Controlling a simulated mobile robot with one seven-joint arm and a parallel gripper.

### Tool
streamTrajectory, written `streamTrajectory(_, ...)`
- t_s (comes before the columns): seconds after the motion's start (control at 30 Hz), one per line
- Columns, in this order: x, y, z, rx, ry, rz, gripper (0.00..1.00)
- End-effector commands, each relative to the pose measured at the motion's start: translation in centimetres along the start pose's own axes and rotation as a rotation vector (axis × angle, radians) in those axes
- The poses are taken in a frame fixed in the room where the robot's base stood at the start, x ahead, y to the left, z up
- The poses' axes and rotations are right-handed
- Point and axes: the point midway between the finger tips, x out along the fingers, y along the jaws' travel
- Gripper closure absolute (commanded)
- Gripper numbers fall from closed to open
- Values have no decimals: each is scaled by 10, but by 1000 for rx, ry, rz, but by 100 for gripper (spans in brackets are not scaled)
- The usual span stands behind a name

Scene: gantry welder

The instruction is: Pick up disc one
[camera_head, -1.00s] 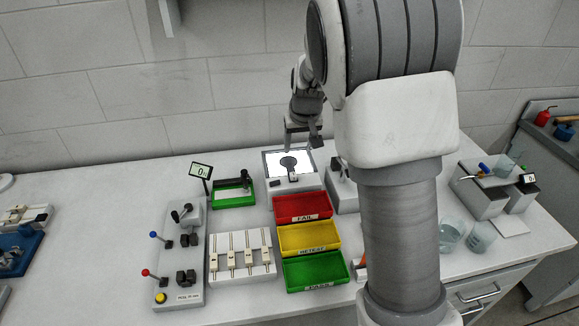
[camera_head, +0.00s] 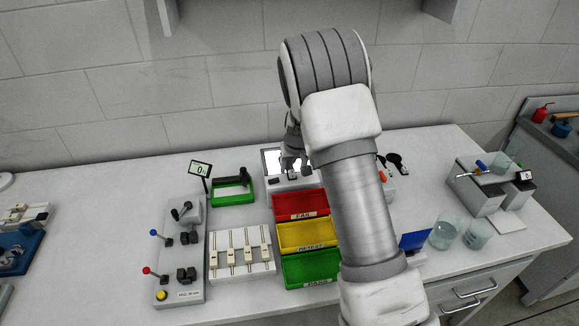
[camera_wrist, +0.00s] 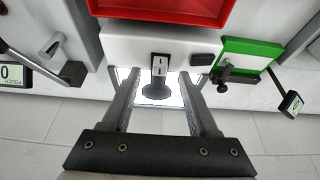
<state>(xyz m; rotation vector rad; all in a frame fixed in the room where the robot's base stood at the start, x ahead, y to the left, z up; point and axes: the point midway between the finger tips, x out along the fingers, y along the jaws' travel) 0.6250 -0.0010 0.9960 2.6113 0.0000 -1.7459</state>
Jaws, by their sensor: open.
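Disc one, a dark round disc with a handle (camera_wrist: 157,88), lies on the lit white panel of a white box (camera_wrist: 135,47) in the wrist view. A light label with a dark mark shows on its handle. My gripper (camera_wrist: 160,75) is open, with one finger on each side of the disc's handle. The fingers appear apart from it; their exact height above the panel cannot be told. In the head view, my gripper (camera_head: 291,165) is over the lit box (camera_head: 271,160) and mostly hides the disc.
Red (camera_head: 301,204), yellow (camera_head: 307,235) and green (camera_head: 310,267) bins stand in front of the box. A green-framed tray (camera_head: 233,191) and a small display (camera_head: 200,169) are to its left. My arm hides part of the bench at right.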

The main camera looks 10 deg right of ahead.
Motion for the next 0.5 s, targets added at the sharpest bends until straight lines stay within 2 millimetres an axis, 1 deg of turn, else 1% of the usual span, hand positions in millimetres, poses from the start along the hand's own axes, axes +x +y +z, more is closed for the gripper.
streamTrajectory(0.1,15,0,0,0,-2,0,40)
streamTrajectory(0.2,23,0,0,1,0,0,40)
streamTrajectory(0.3,27,0,0,1,1,0,40)
streamTrajectory(0.5,27,0,0,1,1,0,40)
